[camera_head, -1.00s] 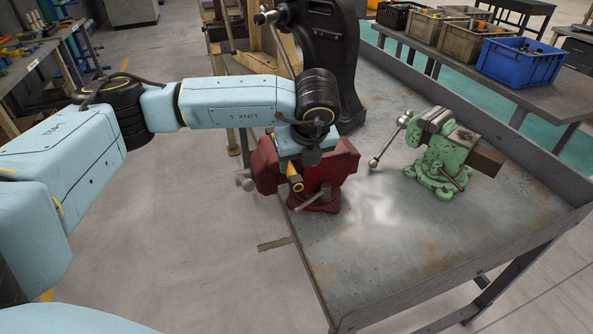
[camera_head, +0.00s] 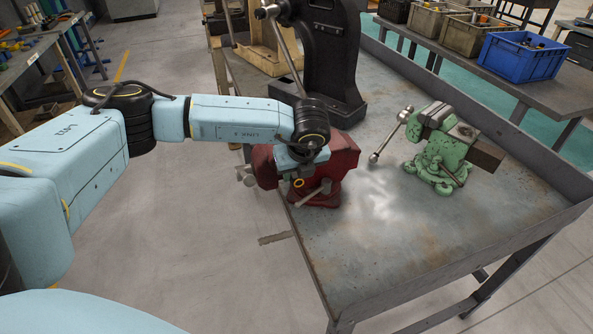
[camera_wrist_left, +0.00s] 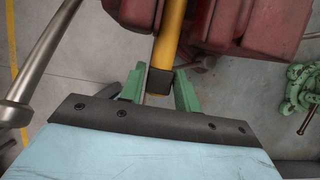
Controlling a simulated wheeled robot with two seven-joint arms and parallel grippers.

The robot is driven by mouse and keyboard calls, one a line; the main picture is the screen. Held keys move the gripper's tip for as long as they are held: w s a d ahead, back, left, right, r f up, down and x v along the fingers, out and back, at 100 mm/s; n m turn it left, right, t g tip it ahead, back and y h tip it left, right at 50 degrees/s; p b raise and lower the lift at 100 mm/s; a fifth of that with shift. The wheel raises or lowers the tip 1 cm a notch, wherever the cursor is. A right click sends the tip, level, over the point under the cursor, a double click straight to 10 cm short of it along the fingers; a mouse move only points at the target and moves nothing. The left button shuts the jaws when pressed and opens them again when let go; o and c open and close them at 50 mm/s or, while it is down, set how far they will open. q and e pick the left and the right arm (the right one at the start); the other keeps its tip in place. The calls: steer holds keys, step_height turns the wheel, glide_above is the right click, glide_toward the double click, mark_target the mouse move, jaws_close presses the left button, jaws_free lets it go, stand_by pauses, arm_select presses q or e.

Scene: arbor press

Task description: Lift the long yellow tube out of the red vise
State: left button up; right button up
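The long yellow tube (camera_wrist_left: 169,40) shows in the left wrist view, running down from the red vise (camera_wrist_left: 220,22) to a black end band. In the head view the red vise (camera_head: 335,165) stands at the table's left edge, and only the tube's yellow-ringed end (camera_head: 299,183) shows. My left gripper (camera_wrist_left: 161,82) has one green finger on each side of the tube's end, with narrow gaps; firm contact is not visible. In the head view, my left gripper (camera_head: 301,172) is over the vise, its fingers mostly hidden. My right gripper is not in view.
A green vise (camera_head: 440,150) stands to the right on the table (camera_head: 430,245). A black arbor press (camera_head: 333,50) with a long lever rises behind the red vise. Crates, including a blue one (camera_head: 522,58), stand on a back bench. The table's front is clear.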

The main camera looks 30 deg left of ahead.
arm_select(q)
jaws_close()
steer(key=shift+w+d+r+b, duration=0.1)
steer(key=shift+w+d+b, duration=0.15)
steer(key=shift+b, duration=0.1)
stand_by(0.3)
steer(key=shift+a+r+p, duration=0.1)
steer(key=shift+r+p, duration=1.6)
steer(key=shift+r, duration=2.1)
